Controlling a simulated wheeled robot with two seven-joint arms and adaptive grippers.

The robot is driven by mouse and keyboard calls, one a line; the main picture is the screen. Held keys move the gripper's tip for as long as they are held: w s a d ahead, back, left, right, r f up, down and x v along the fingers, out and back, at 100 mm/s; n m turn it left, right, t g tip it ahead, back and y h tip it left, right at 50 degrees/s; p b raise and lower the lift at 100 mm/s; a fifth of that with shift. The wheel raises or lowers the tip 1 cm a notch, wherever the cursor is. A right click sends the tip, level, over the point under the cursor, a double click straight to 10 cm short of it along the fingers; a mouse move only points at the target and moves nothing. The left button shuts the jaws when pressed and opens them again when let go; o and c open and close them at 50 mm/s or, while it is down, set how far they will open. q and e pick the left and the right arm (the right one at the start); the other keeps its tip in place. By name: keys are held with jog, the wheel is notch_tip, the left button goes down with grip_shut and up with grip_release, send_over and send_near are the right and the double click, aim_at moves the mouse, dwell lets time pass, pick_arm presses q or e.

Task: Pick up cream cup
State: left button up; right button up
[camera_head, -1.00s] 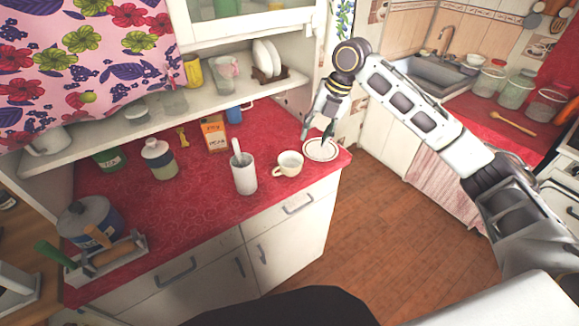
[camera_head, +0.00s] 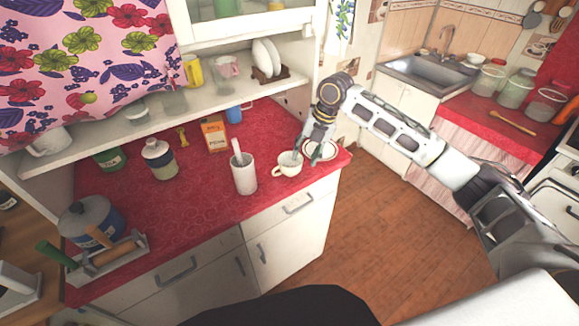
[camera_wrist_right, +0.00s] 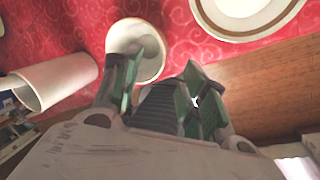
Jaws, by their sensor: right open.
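The cream cup (camera_head: 288,170) stands upright on the red counter near its front right corner. It also shows in the right wrist view (camera_wrist_right: 140,45), just beyond the fingers. My right gripper (camera_head: 306,157) is open and empty. It reaches down at the cup's right rear, with one finger at or over the rim in the head view. I cannot tell whether it touches the cup. In the right wrist view its green-padded fingers (camera_wrist_right: 162,72) are apart below the cup. My left gripper is not in view.
A white plate with a dark ring (camera_head: 322,150) lies right of the cup, close to the gripper. A tall white holder with a utensil (camera_head: 244,178) stands left of the cup. The counter's front edge (camera_head: 270,190) is close. An orange box (camera_head: 214,135) stands behind.

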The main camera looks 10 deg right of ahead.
aim_at(301, 163)
jog(key=shift+p+x, duration=0.35)
jog(key=shift+x, duration=2.25)
jog(key=shift+w, duration=0.2)
grip_shut()
